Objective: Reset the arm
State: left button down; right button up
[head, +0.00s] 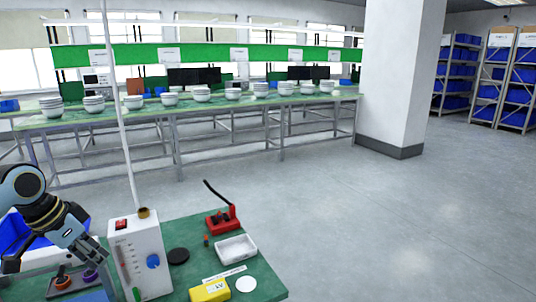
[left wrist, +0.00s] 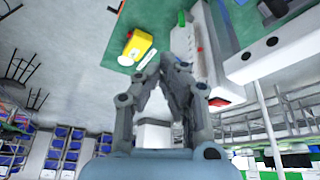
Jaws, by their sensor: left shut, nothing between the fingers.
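My left arm comes in from the left in the head view. Its gripper (head: 88,252) is shut and empty, in the air just left of the white control box (head: 145,262), which has a red switch and a blue knob. The fingers also show closed together in the left wrist view (left wrist: 166,64). The green bench (head: 195,240) holds the box. My right gripper is in neither view.
A thin pole (head: 121,110) rises behind the box. Open floor (head: 390,230) lies right.

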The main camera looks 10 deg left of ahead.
pick_arm(q)
jog(key=s+d+f+n+g+b, duration=0.15)
jog(key=s+f+b, duration=0.4)
jog(key=f, duration=0.75)
jog(key=s+d+f+n+g+b, duration=0.15)
jog(key=s+f+b, duration=0.35)
jog(key=f, duration=0.8)
jog(key=s+d+f+b, duration=0.3)
jog(key=s+f, duration=0.4)
jog(key=f, duration=0.6)
jog(key=s+d+f+y+b, duration=0.1)
jog(key=s+d+f+b, duration=0.3)
jog(key=s+f, duration=0.8)
jog(key=s+d+f+y+b, duration=0.1)
jog(key=s+d+f+b, duration=0.3)
jog(key=s+f, duration=0.8)
jog(key=shift+s+d+f+n+y+b, duration=0.2)
jog(key=shift+s+n+y+b, duration=0.15)
jog(key=shift+s, duration=0.25)
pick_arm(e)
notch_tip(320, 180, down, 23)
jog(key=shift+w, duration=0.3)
